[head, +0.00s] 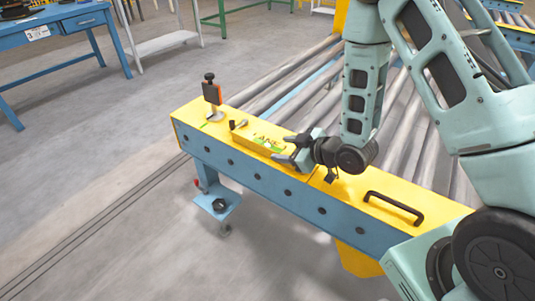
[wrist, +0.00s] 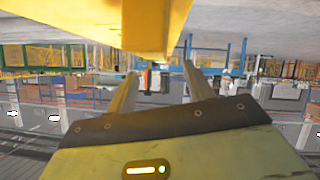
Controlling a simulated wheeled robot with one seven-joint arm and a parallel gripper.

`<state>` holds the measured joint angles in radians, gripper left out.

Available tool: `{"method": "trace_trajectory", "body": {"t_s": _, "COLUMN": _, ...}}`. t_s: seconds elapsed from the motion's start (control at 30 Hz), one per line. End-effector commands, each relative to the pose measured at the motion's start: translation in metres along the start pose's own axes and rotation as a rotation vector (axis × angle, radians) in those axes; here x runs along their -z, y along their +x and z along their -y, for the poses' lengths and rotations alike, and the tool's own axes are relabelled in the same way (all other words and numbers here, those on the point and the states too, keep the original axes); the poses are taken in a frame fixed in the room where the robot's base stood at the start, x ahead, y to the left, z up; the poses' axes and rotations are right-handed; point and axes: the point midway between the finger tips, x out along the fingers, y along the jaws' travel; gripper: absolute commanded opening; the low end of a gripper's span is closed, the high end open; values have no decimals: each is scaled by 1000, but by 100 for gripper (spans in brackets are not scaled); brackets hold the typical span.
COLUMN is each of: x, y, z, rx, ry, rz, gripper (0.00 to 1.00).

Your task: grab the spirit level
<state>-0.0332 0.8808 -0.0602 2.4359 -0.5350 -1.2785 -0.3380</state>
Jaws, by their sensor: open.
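The spirit level looks to be the yellow bar (head: 259,134) with dark lettering and green marks, lying on the yellow top of the conveyor's side rail (head: 340,190) in the head view. My gripper (head: 284,149) is at the right end of this bar, low over the rail, with its dark fingers pointing left. Its fingers also show in the wrist view (wrist: 160,92), apart with nothing seen between them. A yellow surface (wrist: 120,22) crosses the top of the upside-down wrist view; I cannot tell if it is the level or the rail. Contact with the bar cannot be made out.
An orange and black device (head: 212,94) stands on a post at the rail's left end. A black handle (head: 393,207) rises from the rail at right. Grey rollers (head: 300,75) lie behind; a blue table (head: 60,30) stands far left.

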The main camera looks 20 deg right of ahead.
Motion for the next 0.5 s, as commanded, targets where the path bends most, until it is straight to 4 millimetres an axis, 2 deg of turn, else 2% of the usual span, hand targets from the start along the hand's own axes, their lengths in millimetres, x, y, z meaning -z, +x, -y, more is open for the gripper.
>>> {"method": "trace_trajectory", "body": {"t_s": 0.17, "x": 0, "y": 12, "z": 0, "rx": 0, "ry": -2, "rz": -2, "gripper": 52}}
{"method": "trace_trajectory", "body": {"t_s": 0.4, "x": 0, "y": 46, "z": 0, "rx": 0, "ry": -2, "rz": -3, "gripper": 52}}
{"method": "trace_trajectory", "body": {"t_s": 0.5, "x": 1, "y": 55, "z": -1, "rx": 0, "ry": -1, "rz": -1, "gripper": 52}}
